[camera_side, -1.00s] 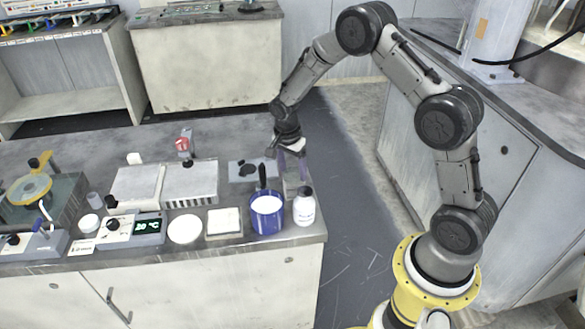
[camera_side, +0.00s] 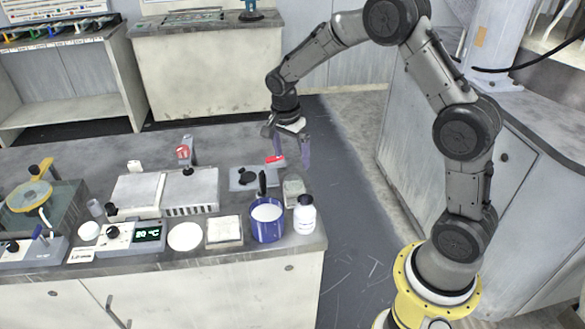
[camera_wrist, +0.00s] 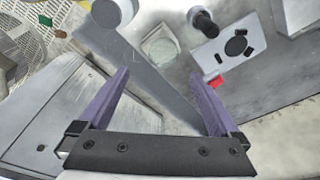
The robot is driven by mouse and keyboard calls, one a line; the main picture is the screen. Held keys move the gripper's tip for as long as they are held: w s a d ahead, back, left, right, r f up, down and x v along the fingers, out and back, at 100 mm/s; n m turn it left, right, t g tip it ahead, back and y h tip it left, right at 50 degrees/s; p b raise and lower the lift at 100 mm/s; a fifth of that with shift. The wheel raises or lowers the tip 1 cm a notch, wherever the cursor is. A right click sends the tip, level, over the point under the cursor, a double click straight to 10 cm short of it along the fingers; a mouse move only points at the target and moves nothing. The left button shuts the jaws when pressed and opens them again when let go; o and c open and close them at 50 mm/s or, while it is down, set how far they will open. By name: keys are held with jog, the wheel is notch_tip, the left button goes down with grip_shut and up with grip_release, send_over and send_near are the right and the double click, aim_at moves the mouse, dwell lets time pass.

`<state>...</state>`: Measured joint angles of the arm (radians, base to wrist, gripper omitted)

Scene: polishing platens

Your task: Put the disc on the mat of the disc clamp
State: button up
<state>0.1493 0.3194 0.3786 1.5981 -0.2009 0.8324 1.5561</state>
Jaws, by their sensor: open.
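My gripper (camera_side: 288,152) is open and empty, raised above the right end of the bench. Its two purple fingers also show in the wrist view (camera_wrist: 160,76), spread wide apart. Ahead of them is a square light pad (camera_wrist: 152,38) with a pale greenish round on it, which looks like the disc (camera_wrist: 162,47). The pad also shows in the side view (camera_side: 293,186), behind the white bottle. The disc clamp seems to be the grey plate (camera_side: 239,184) left of the pad. Its dark round mat (camera_wrist: 236,46), with small black pieces around it, looks bare.
A blue mug (camera_side: 267,228) with a black handle sticking out and a white bottle (camera_side: 306,218) stand at the front right edge. A small red part (camera_side: 275,159) shows near my gripper. A hotplate (camera_side: 190,192) and a dial box (camera_side: 122,237) lie left.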

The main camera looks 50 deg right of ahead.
jog(key=s+a+r+n+t, duration=0.1)
jog(key=s+a+r+n, duration=0.15)
jog(key=r, duration=0.35)
jog(key=s+a+r+n, duration=0.1)
jog(key=s+r+n, duration=0.15)
jog(key=r, duration=0.35)
jog(key=s+a+r+n+t, duration=0.1)
jog(key=s+a+r+n, duration=0.1)
jog(key=s, duration=0.5)
jog(key=s+a+r+n+t+y, duration=0.1)
jog(key=s+a+r+n+t, duration=0.1)
jog(key=s+n, duration=0.3)
jog(key=shift+s+a+r, duration=0.2)
jog(key=shift+s+r, duration=0.55)
jog(key=shift+s, duration=0.1)
jog(key=s+n, duration=0.2)
jog(key=s+a+n+t, duration=0.1)
jog(key=s, duration=0.2)
jog(key=s+f+n, duration=0.1)
jog(key=s+n, duration=0.1)
jog(key=shift+s+a+n+t+y, duration=0.25)
jog(key=shift+a+n+t+y, duration=0.05)
jog(key=shift+a+y, duration=0.1)
jog(key=shift+c, duration=0.4)
jog(key=shift+s+f, duration=0.15)
jog(key=shift+s, duration=0.1)
jog(key=shift+c, duration=1.2)
